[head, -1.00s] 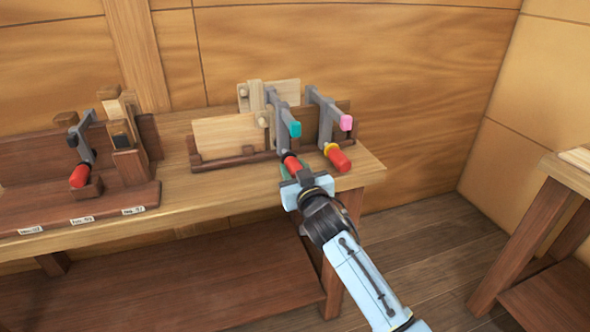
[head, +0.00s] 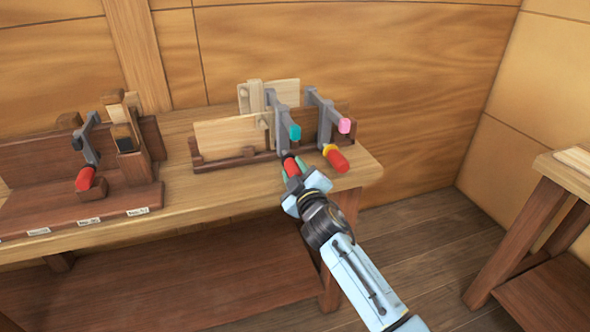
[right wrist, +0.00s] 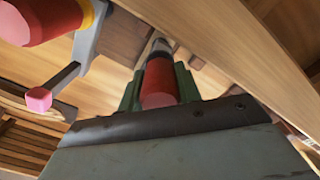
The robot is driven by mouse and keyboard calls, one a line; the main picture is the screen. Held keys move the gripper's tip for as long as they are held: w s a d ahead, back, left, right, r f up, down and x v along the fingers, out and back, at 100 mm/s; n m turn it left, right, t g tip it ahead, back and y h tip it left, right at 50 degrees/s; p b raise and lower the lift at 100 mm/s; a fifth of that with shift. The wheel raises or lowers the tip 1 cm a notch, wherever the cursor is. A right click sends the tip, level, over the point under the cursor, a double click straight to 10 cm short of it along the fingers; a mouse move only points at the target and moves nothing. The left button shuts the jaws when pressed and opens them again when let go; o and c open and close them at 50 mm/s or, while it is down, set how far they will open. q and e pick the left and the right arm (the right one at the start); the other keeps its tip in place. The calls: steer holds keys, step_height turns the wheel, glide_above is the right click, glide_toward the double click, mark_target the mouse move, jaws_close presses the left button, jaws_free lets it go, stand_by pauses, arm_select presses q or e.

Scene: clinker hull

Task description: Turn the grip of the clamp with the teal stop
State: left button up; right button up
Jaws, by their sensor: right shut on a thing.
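The clamp with the teal stop (head: 295,132) is a grey clamp standing at the wooden rack on the bench. Its red grip (head: 291,167) points down toward the front. My right gripper (head: 292,172) is shut on this red grip. In the right wrist view the red grip (right wrist: 159,83) sits between the green fingers (right wrist: 158,92), in line with them. The teal stop is not visible in the right wrist view. My left gripper is not in view.
Close on the right stands a clamp with a pink stop (head: 345,125) and a red grip with a yellow collar (head: 336,158). Boards (head: 230,136) lean in the rack. Another red-gripped clamp (head: 85,178) stands at left on a labelled base. A second table (head: 540,190) is at right.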

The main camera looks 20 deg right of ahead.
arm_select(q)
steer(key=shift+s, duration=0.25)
arm_select(e)
steer(key=shift+r+n, duration=0.1)
steer(key=shift+n, duration=0.3)
steer(key=o, duration=1)
steer(key=shift+w, duration=0.1)
steer(key=shift+s, duration=0.4)
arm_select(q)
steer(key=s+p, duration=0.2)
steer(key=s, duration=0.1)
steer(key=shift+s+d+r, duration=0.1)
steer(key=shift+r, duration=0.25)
arm_select(e)
steer(key=s, duration=1.2)
steer(key=shift+s+d, duration=0.15)
steer(key=shift+s, duration=0.2)
